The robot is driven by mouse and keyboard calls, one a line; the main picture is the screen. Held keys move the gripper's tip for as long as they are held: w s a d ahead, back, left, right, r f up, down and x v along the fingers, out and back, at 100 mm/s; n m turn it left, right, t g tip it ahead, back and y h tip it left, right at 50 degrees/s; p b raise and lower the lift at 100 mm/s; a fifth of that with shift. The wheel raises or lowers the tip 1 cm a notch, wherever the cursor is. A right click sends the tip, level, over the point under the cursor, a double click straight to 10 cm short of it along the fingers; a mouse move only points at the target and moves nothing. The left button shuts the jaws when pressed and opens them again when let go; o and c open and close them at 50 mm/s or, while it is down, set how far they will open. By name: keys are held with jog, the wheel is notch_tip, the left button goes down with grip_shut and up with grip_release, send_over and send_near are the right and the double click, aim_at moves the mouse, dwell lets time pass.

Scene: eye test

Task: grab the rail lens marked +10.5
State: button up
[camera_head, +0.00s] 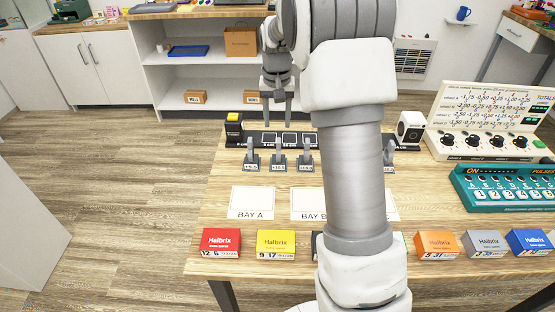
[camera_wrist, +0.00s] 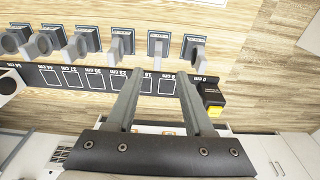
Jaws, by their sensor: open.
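Several grey rail lenses on small dark labelled bases stand in a row on the wooden table. In the head view three show left of my arm: a left one (camera_head: 251,157), a middle one (camera_head: 279,158) and a right one (camera_head: 305,158). Another (camera_head: 388,161) is partly hidden by my arm. Their labels are too small to read surely, so I cannot tell which is +10.5. My gripper (camera_head: 278,123) points down above the black rail, open and empty. In the wrist view its fingertips (camera_wrist: 158,76) are apart over the rail, short of the lens row (camera_wrist: 122,42).
The black rail (camera_wrist: 98,79) has white-outlined slots with cm marks. A black block with yellow top (camera_head: 234,128) stands at its left end, a white box (camera_head: 411,128) at its right. Bay cards (camera_head: 251,202) and coloured Halbrix boxes (camera_head: 221,241) lie nearer; a teal panel (camera_head: 500,188) is right.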

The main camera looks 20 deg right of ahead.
aim_at(279, 148)
jog(key=f, duration=0.2)
jog(key=f+b, duration=0.1)
jog(key=f, duration=0.2)
jog(key=w+f, duration=0.1)
jog(key=f, duration=0.2)
jog(key=shift+d, duration=0.2)
jog(key=f, duration=0.1)
jog(key=w+f+b, duration=0.1)
jog(key=f, duration=0.1)
jog(key=d+f, duration=0.1)
jog(key=f, duration=0.1)
jog(key=shift+w+b, duration=0.25)
jog(key=shift+b, duration=0.1)
grip_shut()
